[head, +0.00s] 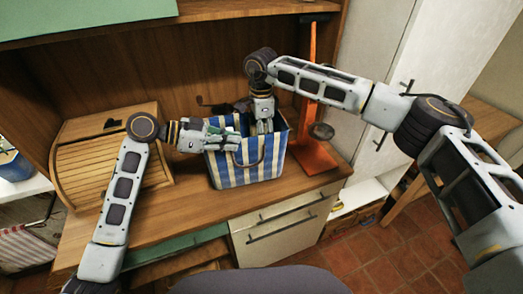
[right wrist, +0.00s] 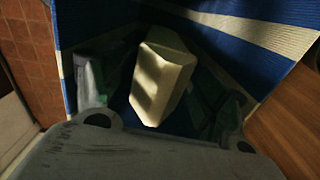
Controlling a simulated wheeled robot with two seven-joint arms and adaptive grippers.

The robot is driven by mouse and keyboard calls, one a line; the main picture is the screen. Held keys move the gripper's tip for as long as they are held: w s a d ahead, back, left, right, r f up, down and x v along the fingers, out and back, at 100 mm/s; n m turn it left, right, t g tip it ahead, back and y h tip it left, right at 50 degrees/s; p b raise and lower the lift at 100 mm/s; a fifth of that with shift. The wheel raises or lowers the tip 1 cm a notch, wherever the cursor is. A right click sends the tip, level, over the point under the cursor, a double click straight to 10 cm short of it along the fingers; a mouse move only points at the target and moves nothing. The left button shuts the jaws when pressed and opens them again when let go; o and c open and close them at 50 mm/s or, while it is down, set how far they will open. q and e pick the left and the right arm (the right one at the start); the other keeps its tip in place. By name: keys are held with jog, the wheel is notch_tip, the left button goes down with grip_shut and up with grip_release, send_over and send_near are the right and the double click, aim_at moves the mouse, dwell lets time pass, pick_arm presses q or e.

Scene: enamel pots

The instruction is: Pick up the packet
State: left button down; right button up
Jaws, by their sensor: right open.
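A pale cream block-shaped packet (right wrist: 160,78) stands inside a blue-and-white striped bag (right wrist: 225,28) in the right wrist view. The bag (head: 248,168) stands on the wooden counter in the head view, and its walls hide the packet there. My right gripper (head: 264,127) reaches down into the bag's mouth. In the right wrist view its fingers (right wrist: 160,100) are spread, one on each side of the packet, and I cannot tell whether they touch it. My left gripper (head: 230,138) is at the bag's left upper edge, with its fingers apart and nothing seen between them.
A wooden roll-front box (head: 112,158) stands on the counter to the left. An orange stand (head: 312,150) is close to the bag's right side. A shelf board (head: 215,10) runs overhead. The counter (head: 190,215) in front of the bag is clear.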

jog(key=shift+r, duration=0.1)
grip_shut()
dwell(0.5)
pick_arm(q)
jog(key=shift+f, duration=0.1)
pick_arm(e)
jog(key=shift+r, duration=5)
pick_arm(q)
jog(key=c, duration=1.6)
grip_release()
jog(key=shift+o, duration=0.2)
jog(key=shift+a, duration=0.15)
